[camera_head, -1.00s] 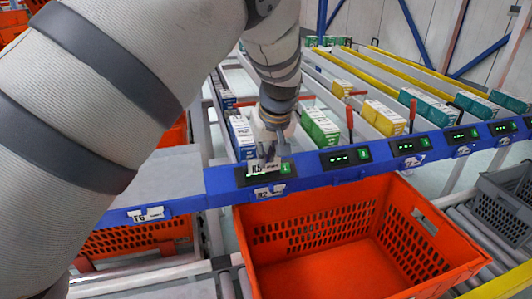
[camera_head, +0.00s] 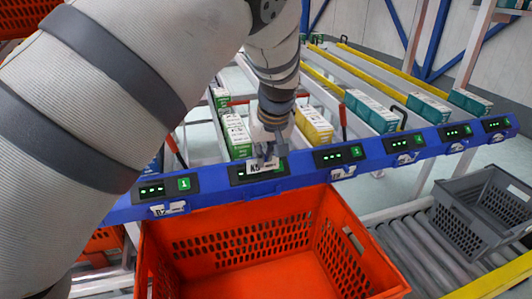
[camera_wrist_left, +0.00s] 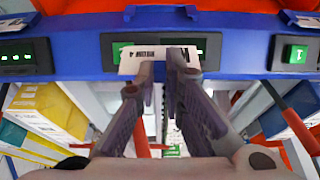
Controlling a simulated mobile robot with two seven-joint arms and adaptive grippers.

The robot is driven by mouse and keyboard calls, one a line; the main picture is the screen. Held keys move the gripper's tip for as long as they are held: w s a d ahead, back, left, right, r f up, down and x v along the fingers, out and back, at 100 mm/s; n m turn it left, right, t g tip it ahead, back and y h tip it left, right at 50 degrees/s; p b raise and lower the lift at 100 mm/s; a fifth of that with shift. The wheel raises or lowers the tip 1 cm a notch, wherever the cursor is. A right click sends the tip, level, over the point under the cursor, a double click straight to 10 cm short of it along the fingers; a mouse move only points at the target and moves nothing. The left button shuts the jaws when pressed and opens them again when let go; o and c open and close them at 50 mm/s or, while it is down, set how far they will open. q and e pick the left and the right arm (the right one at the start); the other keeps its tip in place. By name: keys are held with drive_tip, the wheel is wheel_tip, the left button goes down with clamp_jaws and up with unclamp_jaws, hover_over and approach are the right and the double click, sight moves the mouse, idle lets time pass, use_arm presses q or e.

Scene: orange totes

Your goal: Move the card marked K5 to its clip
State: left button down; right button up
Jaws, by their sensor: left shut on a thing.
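My left gripper (camera_head: 267,155) is shut on the white K5 card (camera_head: 264,167). It holds the card in front of a dark display on the blue rail (camera_head: 220,193). In the left wrist view the gripper (camera_wrist_left: 163,88) pinches the card (camera_wrist_left: 146,60) at one edge; the card covers part of that display. A blue clip (camera_wrist_left: 160,14) sits on the rail beside this display, with no card visible in it. The card is apart from the clip. My right gripper is not in view.
Other clips along the rail hold cards, such as the one at left (camera_head: 167,208) and the one at right (camera_head: 343,173). An orange tote (camera_head: 190,222) stands below the rail. Product boxes (camera_head: 236,135) lie in lanes behind it. A grey crate (camera_head: 489,210) stands at right.

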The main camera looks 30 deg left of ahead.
use_arm(q)
drive_tip(key=shift+s+a+f, duration=0.1)
drive_tip(key=shift+s+f, duration=0.05)
drive_tip(key=shift+f, duration=0.65)
drive_tip(key=shift+f+b, duration=0.65)
drive_tip(key=shift+f, duration=1.1)
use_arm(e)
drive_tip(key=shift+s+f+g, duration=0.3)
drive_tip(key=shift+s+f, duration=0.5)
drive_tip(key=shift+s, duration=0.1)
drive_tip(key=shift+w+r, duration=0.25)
use_arm(q)
drive_tip(key=shift+f, duration=0.1)
